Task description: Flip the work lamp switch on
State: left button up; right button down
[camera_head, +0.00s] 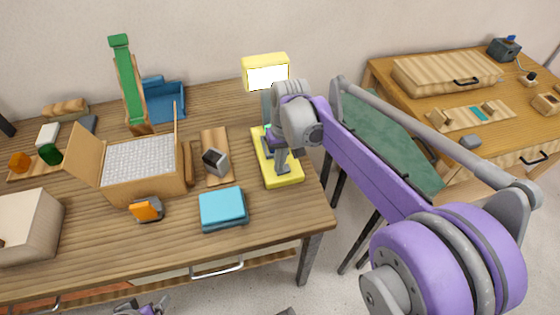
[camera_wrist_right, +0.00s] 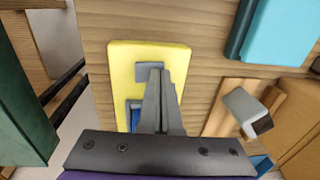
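The work lamp has a yellow head (camera_head: 266,66) with a bright white panel facing the room; I cannot tell whether it is lit. Its yellow base (camera_head: 290,182) lies near the table's right edge. In the wrist view, the base (camera_wrist_right: 120,65) carries a small grey switch piece (camera_wrist_right: 148,68). My right gripper (camera_head: 283,168) is over the base, fingers pointing down. In the wrist view, its fingers (camera_wrist_right: 160,72) are together, with tips beside the grey piece, partly covering it; contact is unclear. Part of my left gripper (camera_head: 150,308) shows at the bottom edge; its fingers are unclear.
A teal box (camera_head: 222,208) and a grey block on a wooden stand (camera_head: 215,162) are left of the lamp. An open box (camera_head: 140,185) stands further left. A gap and a green surface (camera_head: 385,140) lie right of the table. A second table (camera_head: 460,110) is beyond.

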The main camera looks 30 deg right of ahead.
aim_at(287, 167)
jog(key=shift+s+d+f, duration=0.1)
jog(key=shift+d, duration=0.05)
jog(key=shift+d, duration=0.35)
jog(key=shift+s+d, duration=0.15)
jog(key=shift+d, duration=0.15)
jog(key=shift+r, duration=0.2)
jog(key=shift+r+p, duration=0.25)
jog(key=shift+p, duration=0.15)
jog(key=r+p, duration=0.2)
jog(key=r, duration=0.1)
jog(key=r+p, duration=0.1)
jog(key=shift+d+r, duration=0.25)
jog(key=shift+r, duration=0.1)
notch_tip(287, 167, up, 9)
jog(key=d, duration=0.1)
jog(key=shift+s+d+f, duration=0.2)
jog(key=shift+d, duration=0.05)
